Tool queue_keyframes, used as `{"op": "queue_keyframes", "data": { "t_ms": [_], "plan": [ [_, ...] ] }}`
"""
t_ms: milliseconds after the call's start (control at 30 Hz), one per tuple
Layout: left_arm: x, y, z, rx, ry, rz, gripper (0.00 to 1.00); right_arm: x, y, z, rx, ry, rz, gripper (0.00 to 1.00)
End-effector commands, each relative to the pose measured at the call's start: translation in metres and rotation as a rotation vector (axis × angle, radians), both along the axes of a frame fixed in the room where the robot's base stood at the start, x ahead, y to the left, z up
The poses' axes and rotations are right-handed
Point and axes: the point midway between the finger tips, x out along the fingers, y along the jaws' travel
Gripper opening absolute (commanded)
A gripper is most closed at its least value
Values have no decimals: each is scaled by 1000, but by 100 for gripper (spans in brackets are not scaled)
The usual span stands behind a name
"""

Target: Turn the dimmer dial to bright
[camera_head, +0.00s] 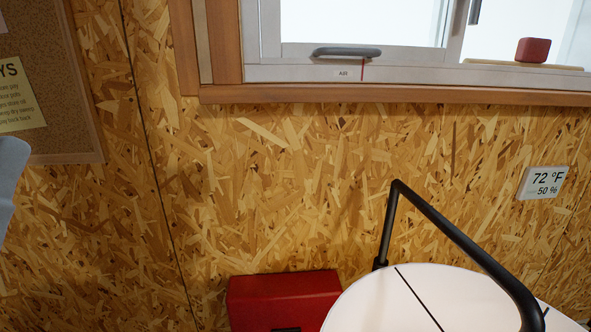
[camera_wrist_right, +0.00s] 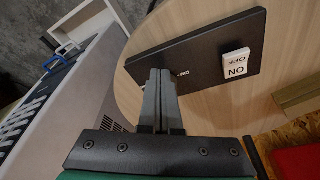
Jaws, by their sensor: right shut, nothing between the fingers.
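The dimmer's black plate (camera_wrist_right: 205,50) lies on a pale wooden surface in the right wrist view. A white ON/OFF rocker (camera_wrist_right: 236,64) sits toward its right end, and a small partly covered white label (camera_wrist_right: 184,77) is near the fingers. My right gripper (camera_wrist_right: 161,73) is shut, its grey fingertips over the lower left part of the plate. I cannot make out the dial; the fingers may hide it. Whether the fingertips touch anything there cannot be told. The plate and my right gripper do not show in the head view, nor does my left gripper.
In the head view a red box (camera_head: 283,298) stands by the chipboard wall, beside a white rounded thing (camera_head: 410,305) with a black bent bar (camera_head: 455,235). A window (camera_head: 360,30) and a temperature display (camera_head: 543,183) are behind. A grey slatted thing (camera_wrist_right: 30,115) lies left in the wrist view.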

Motion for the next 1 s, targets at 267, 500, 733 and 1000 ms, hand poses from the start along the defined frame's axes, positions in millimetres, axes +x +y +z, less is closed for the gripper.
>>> {"op": "queue_keyframes", "data": {
  "t_ms": [267,500,733,1000],
  "plan": [
    [0,0,-2,0,0,0,47,3,0,0,0,0,0,0],
    [0,0,-3,0,0,0,47,6,0,0,0,-1,0,0],
    [0,0,-2,0,0,0,47,7,1,0,-1,-2,1,0],
    [0,0,0,0,0,0,47,9,7,1,-1,-3,1,0]
  ]
}}
